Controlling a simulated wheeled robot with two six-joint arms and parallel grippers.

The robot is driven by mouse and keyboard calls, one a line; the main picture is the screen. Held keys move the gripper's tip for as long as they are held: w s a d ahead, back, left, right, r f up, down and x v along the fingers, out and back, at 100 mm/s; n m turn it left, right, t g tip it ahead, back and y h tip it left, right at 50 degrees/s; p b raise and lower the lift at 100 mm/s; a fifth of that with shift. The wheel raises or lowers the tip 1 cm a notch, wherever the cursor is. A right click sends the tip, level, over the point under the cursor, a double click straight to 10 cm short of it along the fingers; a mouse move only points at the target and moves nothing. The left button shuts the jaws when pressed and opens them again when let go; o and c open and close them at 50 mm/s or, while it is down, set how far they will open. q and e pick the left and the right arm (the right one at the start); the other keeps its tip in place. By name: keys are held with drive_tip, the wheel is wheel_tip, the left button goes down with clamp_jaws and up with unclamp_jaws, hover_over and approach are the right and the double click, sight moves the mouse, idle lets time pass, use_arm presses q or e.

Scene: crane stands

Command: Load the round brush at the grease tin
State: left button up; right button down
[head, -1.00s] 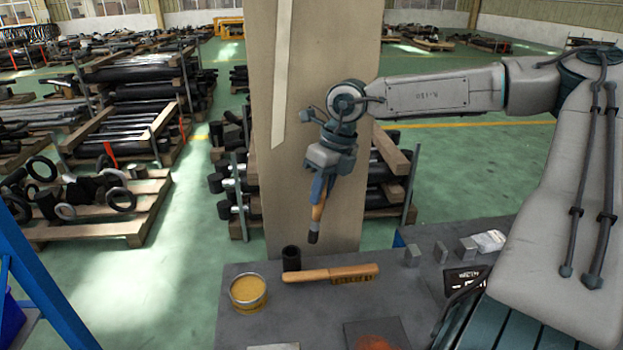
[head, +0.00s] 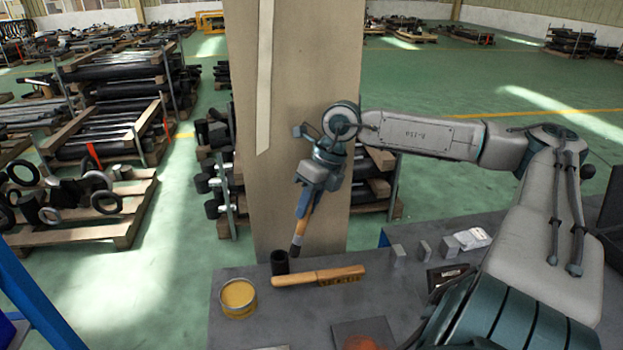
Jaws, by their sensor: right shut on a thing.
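My right gripper (head: 308,193) is shut on the round brush (head: 301,228), which has a wooden handle and a dark tip. My left gripper is out of view.
Small grey blocks (head: 424,248) and a white packet (head: 473,238) lie at the back right. A tall beige pillar (head: 297,80) rises behind the table.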

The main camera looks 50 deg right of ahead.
drive_tip(key=shift+d, duration=0.1)
drive_tip(key=shift+w+a, duration=0.1)
drive_tip(key=shift+a, duration=0.1)
drive_tip(key=shift+a+p, duration=0.15)
drive_tip(key=shift+p, duration=0.15)
drive_tip(key=shift+f+y, duration=0.1)
drive_tip(key=shift+y, duration=0.2)
